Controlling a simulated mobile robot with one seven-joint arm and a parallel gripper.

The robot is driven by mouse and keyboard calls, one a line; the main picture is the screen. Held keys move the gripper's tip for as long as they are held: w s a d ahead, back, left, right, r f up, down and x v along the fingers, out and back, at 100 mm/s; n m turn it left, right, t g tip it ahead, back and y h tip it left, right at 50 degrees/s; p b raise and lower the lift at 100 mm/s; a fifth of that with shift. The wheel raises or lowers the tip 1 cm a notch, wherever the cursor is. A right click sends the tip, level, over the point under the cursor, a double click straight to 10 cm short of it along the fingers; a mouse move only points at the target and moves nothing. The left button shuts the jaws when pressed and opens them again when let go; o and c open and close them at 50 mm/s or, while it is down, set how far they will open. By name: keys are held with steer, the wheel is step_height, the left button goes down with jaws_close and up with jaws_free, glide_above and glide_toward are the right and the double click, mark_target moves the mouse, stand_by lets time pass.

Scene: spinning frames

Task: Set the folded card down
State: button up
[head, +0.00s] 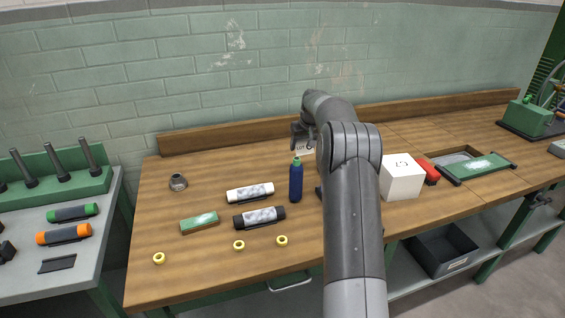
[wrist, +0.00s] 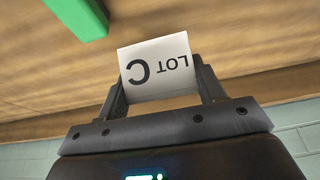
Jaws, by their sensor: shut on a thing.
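The folded card (wrist: 157,68) is white with dark "LOT C" print, upside down in the wrist view. My gripper (wrist: 158,90) is shut on it, with one dark finger at each side. In the head view my gripper (head: 300,134) is over the back of the wooden bench (head: 205,160), near its rear ledge. The card (head: 305,150) shows there as a small pale piece just below the fingers, partly hidden by my arm. I cannot tell whether its lower edge touches the bench.
A blue bottle (head: 296,183) stands in front of my gripper. White (head: 250,192) and black (head: 259,217) rolls lie left of it. A white box (head: 401,178) stands right of my arm. A green block (wrist: 75,17) shows in the wrist view. The bench's back left is mostly clear.

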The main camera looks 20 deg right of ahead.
glide_above(281, 164)
steer(key=s, duration=0.2)
step_height(281, 164, down, 5)
steer(key=shift+w, duration=0.15)
steer(key=shift+f, duration=1.95)
steer(key=shift+f, duration=0.1)
steer(key=o, duration=0.9)
